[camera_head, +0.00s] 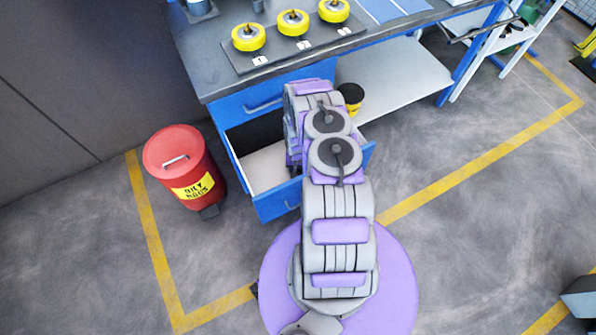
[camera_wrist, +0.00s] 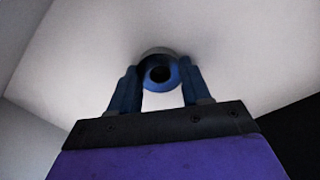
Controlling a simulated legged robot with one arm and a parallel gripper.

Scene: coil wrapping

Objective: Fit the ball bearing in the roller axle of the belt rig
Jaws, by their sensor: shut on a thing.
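My gripper (camera_wrist: 158,70) shows in the wrist view with its two blue fingers on either side of a small ring, the ball bearing (camera_wrist: 160,57). It is shut on this ring, whose dark centre hole faces the camera. Behind the ring is a pale surface, which looks like the inside of the open drawer (camera_head: 265,168). In the head view my arm reaches toward that drawer and hides the gripper and the bearing. I cannot make out the belt rig or its roller axle in either view.
The drawer is open under a blue workbench (camera_head: 215,75). Three yellow wheels (camera_head: 293,22) stand on a numbered dark plate on the bench. A black and yellow container (camera_head: 350,97) is right of my arm. A red bin (camera_head: 172,150) stands left.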

